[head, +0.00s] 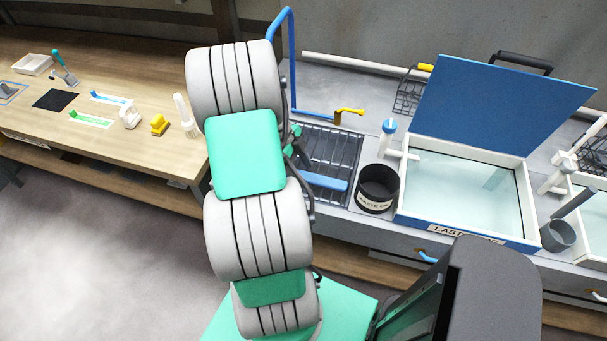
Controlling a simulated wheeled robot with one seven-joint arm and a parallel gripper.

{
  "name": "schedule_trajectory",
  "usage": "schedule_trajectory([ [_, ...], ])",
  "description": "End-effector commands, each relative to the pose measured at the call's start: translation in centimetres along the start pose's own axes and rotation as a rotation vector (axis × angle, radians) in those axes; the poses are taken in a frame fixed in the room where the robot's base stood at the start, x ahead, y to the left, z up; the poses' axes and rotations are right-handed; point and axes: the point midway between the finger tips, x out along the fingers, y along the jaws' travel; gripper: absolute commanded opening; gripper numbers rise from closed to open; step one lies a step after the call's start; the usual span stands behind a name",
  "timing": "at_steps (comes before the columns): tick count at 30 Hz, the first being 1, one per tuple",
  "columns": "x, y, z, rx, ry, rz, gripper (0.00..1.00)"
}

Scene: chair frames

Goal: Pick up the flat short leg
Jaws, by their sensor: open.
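I cannot pick out a flat short leg with certainty. On the wooden bench (150,60) at the left lie a thin blue piece (110,98) and a thin green piece (90,118), each on a pale strip. My grey and green arm rises through the middle of the head view and covers the right end of this bench and part of the sink counter. My gripper cannot be made out; the arm's end is hidden behind its own links.
The bench also holds a white tray (33,65), a black mat (55,99), a yellow block (159,125) and a white bottle-like object (185,115). On the counter stand a drying rack (335,150), a black waste bin (378,188) and an open-lidded basin (465,190). Grey floor is clear at lower left.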

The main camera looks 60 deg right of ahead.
Motion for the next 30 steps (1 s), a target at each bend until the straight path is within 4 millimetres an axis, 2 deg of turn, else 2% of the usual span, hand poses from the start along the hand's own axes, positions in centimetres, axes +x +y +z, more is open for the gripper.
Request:
schedule_trajectory([
  [7, 0.39, 0.02, 0.06, -0.002, -0.001, -0.001, 0.61],
  [30, 0.33, 0.01, 0.07, -0.003, -0.001, -0.001, 0.00],
])
